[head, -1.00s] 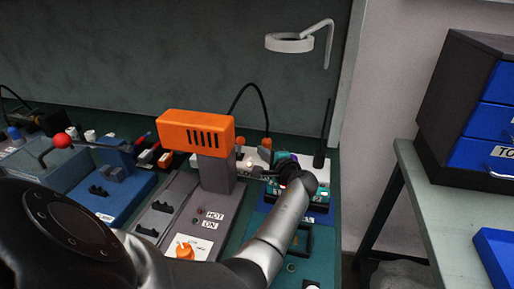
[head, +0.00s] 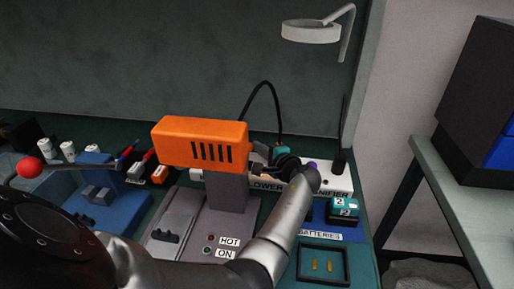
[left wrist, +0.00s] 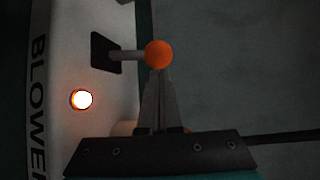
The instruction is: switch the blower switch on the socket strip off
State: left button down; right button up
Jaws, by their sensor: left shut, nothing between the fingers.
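The white socket strip (head: 338,183) lies behind the orange-topped device in the head view, with lettering partly hidden by my arm. In the left wrist view the strip (left wrist: 62,40) bears the word BLOWER, a glowing round lamp (left wrist: 81,99) and the blower switch (left wrist: 158,54), a grey lever with an orange ball from a black square base. My left gripper (left wrist: 160,82) is shut and empty, its fingertips right at the ball's lower edge; whether they touch cannot be told. In the head view the left gripper (head: 260,156) is at the strip, partly hidden.
The orange-topped device (head: 200,142) stands close left of my gripper. A teal battery block (head: 342,209) and a framed tray (head: 298,265) lie to the right of my forearm. A magnifier lamp (head: 312,32) hangs above. A red-balled lever (head: 29,168) is at left.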

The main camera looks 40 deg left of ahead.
pick_arm(q)
jog(key=shift+s+a+n+y+b, duration=0.15)
jog(key=shift+s+n+y+b, duration=0.15)
jog(key=shift+b, duration=0.45)
pick_arm(e)
jog(key=shift+s+d+f, duration=0.2)
jog(key=shift+s+f, duration=0.15)
jog(key=shift+f, duration=0.1)
pick_arm(q)
jog(key=shift+f, duration=0.1)
